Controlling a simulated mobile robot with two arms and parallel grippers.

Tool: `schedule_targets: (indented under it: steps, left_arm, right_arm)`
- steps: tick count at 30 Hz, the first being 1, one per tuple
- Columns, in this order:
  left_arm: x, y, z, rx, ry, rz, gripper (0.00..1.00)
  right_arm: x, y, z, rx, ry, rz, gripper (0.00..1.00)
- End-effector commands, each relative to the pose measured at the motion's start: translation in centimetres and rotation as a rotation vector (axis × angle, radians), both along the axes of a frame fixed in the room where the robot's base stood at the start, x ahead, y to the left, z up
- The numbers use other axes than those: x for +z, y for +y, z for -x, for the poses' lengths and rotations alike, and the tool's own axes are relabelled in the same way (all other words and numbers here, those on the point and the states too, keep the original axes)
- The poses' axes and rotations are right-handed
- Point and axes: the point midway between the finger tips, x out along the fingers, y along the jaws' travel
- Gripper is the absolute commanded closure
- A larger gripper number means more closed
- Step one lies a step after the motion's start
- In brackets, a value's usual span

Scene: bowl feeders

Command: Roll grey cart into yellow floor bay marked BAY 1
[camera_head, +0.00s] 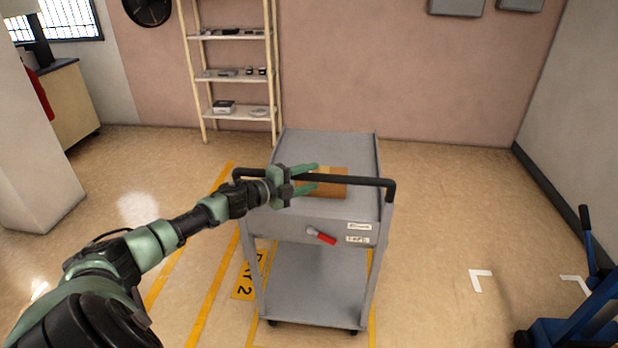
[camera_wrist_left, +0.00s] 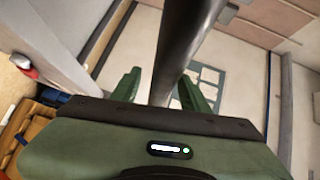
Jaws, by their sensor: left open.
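The grey cart (camera_head: 318,275) stands in the middle of the head view, with a black push handle (camera_head: 350,180) across its near end and a red-handled lever (camera_head: 321,236) below it. My left gripper (camera_head: 312,178) is at the left half of the handle, fingers open above and below the bar. In the left wrist view, the dark bar (camera_wrist_left: 186,50) passes between the two green fingers (camera_wrist_left: 158,90); contact cannot be told. Yellow floor lines (camera_head: 212,290) run beside and under the cart. A yellow label (camera_head: 246,278) ending in "2" is partly hidden by the cart. No BAY 1 marking shows.
A brown box (camera_head: 330,188) lies on the cart top. A shelf rack (camera_head: 232,75) stands against the back wall. A blue wheeled thing (camera_head: 585,310) stands at the lower right, near white corner marks (camera_head: 480,280). The floor right of the cart is mostly clear.

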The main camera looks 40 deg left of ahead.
Motion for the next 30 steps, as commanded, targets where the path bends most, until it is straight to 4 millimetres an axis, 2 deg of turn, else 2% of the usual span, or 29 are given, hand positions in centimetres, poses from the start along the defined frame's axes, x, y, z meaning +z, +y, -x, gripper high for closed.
schedule_targets:
  steps: [8,22,30]
  left_arm:
    - [0.0,0.1,0.3,0.0,0.0,0.0,0.55]
    - [0.6,1.4,5.7,0.0,0.003,-0.001,0.55]
    - [1.0,1.8,7.3,0.0,0.001,0.001,0.55]
  right_arm:
    - [-0.1,-0.1,0.0,0.0,0.0,0.001,0.64]
    - [-1.1,-0.1,-0.1,0.0,-0.002,0.001,0.64]
    - [-1.1,0.0,-0.2,0.0,-0.003,0.0,0.64]
